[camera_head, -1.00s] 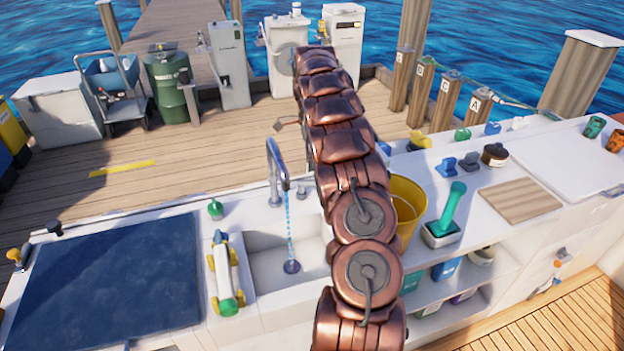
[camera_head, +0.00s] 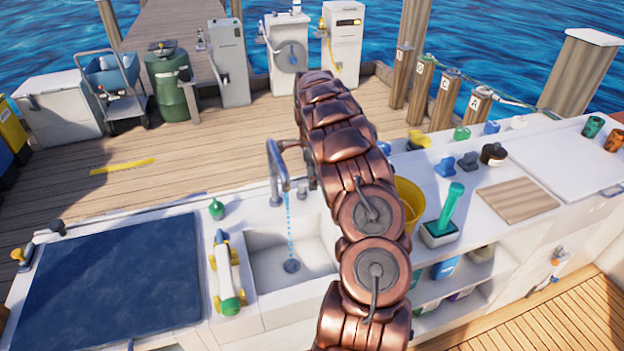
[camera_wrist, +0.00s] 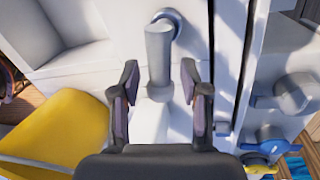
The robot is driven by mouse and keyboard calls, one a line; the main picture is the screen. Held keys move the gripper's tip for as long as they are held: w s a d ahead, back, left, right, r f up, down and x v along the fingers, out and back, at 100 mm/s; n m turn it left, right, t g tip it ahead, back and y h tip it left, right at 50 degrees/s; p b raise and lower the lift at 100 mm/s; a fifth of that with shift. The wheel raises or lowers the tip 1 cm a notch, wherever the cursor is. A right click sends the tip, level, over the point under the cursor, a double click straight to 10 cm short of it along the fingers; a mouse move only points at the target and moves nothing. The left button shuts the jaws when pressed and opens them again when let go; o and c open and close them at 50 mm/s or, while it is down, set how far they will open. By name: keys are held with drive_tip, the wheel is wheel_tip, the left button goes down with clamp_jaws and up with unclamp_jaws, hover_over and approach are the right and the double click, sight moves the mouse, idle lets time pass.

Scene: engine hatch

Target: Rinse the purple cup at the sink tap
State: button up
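The sink tap (camera_head: 278,170) is a curved metal spout at the back of the white sink (camera_head: 262,262). A thin blue stream (camera_head: 289,225) falls from it to the drain. No clearly recognisable purple cup shows in either view. In the wrist view my gripper (camera_wrist: 160,85) is open, its two dark fingers apart. A grey cylindrical fitting (camera_wrist: 159,58) shows between and beyond the fingertips, above a white surface; I cannot tell whether anything touches it. In the head view my copper arm hides my gripper and part of the counter behind it.
A yellow bucket (camera_head: 411,203) stands right of the sink, and in the wrist view it (camera_wrist: 62,125) is close on the left. A green-handled brush (camera_head: 451,208) stands in a holder. A dark blue mat (camera_head: 110,280) covers the left counter.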

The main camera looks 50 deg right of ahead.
clamp_jaws()
idle(0.3)
